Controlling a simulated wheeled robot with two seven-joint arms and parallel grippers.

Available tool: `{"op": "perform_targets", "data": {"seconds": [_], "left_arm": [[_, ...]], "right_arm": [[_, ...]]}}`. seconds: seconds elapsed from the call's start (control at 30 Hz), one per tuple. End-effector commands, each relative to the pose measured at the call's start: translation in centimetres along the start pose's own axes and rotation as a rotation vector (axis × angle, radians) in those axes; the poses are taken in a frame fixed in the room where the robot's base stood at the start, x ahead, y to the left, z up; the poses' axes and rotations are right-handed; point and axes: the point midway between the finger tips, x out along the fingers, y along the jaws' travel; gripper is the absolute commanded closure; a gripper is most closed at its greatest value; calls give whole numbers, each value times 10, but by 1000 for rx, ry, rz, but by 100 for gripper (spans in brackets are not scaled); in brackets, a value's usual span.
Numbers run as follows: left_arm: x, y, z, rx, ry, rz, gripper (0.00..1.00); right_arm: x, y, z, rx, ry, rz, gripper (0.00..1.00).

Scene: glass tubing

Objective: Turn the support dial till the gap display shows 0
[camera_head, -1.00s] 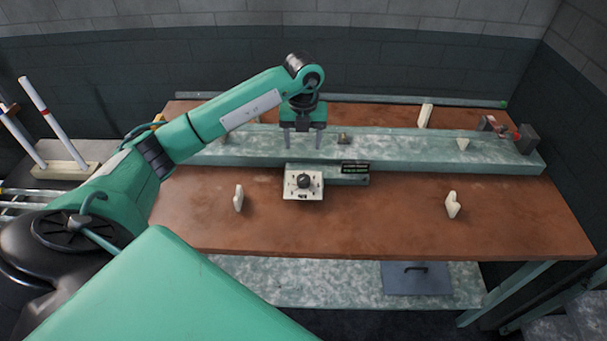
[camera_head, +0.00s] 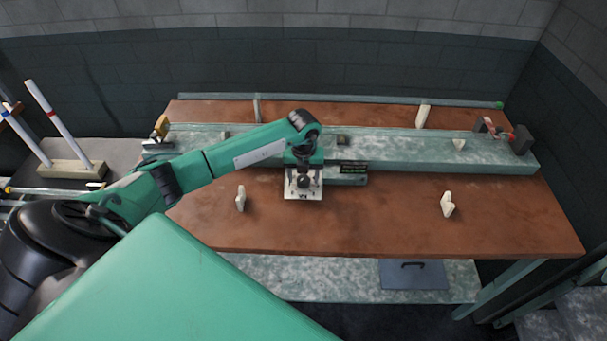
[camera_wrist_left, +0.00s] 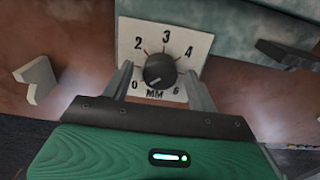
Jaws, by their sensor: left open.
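The support dial is a black knob (camera_wrist_left: 160,70) on a white plate (camera_wrist_left: 187,47) marked 0, 2, 3, 4, 6 and MM in the left wrist view. A light mark on the knob faces down, slightly left; its exact reading is unclear. In the head view the dial plate (camera_head: 304,196) sits at the front of the long speckled beam. The gap display (camera_head: 354,169) is a dark panel with small green text, too small to read. My left gripper (camera_head: 303,180) is open over the dial, its fingers on either side of the knob, apart from it.
Two cream supports (camera_head: 240,199) and (camera_head: 447,205) stand on the brown table (camera_head: 380,225). The speckled beam (camera_head: 400,152) lies behind the dial. A red fixture (camera_head: 495,128) is at its right end. A rod holder (camera_head: 70,170) stands at left.

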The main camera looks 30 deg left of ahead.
Motion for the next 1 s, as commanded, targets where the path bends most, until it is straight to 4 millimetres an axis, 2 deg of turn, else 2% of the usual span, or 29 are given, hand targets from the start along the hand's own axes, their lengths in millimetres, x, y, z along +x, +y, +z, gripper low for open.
{"op": "perform_targets", "data": {"seconds": [0.13, 0.3, 0.37, 0.67, 1.0], "left_arm": [[0, 0, 0, 0, 0, 0, 43], [0, 0, 0, 0, 0, 0, 76], [0, 0, 0, 0, 0, 0, 86], [1, 0, 0, 33, -1, 0, 86], [4, 0, 1, 244, -3, 1, 86]], "right_arm": [[0, 0, 0, 0, 0, 0, 55], [0, 1, 0, 0, 0, 1, 55], [0, 1, 0, -1, 0, 1, 55], [6, 3, 1, -1, 0, 3, 55], [35, 3, 4, -1, 0, 3, 55]]}}
